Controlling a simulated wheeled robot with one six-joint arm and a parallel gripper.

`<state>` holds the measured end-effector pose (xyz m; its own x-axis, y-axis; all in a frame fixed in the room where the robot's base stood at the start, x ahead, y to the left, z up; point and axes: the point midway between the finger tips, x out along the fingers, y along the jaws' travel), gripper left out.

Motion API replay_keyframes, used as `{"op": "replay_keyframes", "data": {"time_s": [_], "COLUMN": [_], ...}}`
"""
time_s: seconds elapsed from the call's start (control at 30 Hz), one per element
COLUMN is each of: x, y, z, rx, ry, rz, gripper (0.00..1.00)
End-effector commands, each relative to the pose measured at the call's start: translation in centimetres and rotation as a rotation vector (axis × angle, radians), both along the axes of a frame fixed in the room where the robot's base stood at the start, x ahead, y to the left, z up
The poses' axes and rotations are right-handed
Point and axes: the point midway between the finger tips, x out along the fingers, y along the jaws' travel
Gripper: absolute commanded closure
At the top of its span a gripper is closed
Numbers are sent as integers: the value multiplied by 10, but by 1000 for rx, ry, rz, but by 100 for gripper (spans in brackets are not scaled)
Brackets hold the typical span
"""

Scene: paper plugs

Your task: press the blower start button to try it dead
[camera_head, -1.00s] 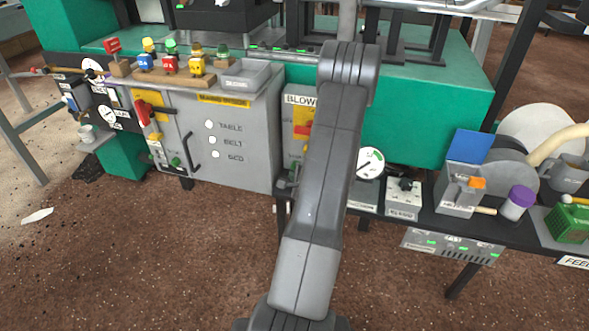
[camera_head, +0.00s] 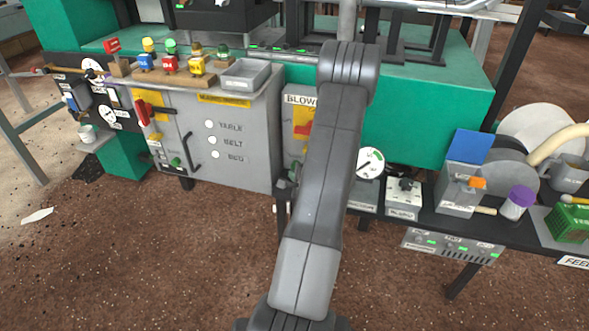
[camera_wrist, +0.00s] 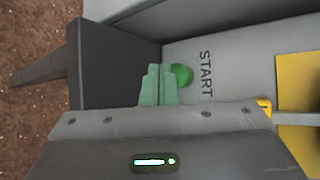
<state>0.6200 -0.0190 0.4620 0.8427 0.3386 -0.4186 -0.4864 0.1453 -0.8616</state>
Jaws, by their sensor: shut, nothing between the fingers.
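The round green start button (camera_wrist: 182,75) is on a grey panel in the wrist view, beside the word START. My gripper (camera_wrist: 157,70) is shut and empty, its pale green fingertips close together just left of the button. The tips overlap the button's near edge in the picture; I cannot tell whether they touch it. In the head view the blower box (camera_head: 293,135) stands behind my arm, its label partly covered.
A yellow plate with a red handle (camera_head: 308,128) is on the blower box, partly hidden. A dark block (camera_wrist: 118,60) stands left of the fingers in the wrist view. The grey cabinet (camera_head: 235,150) is to the left; a dial gauge (camera_head: 371,162) is to the right.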

Motion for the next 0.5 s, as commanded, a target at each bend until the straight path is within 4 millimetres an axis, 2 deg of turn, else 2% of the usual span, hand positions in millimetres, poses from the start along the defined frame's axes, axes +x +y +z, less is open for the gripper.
{"op": "replay_keyframes", "data": {"time_s": [0.5], "x": [7], "y": [-2], "z": [0], "rx": [-1], "ry": [0], "rz": [0], "gripper": [100]}}
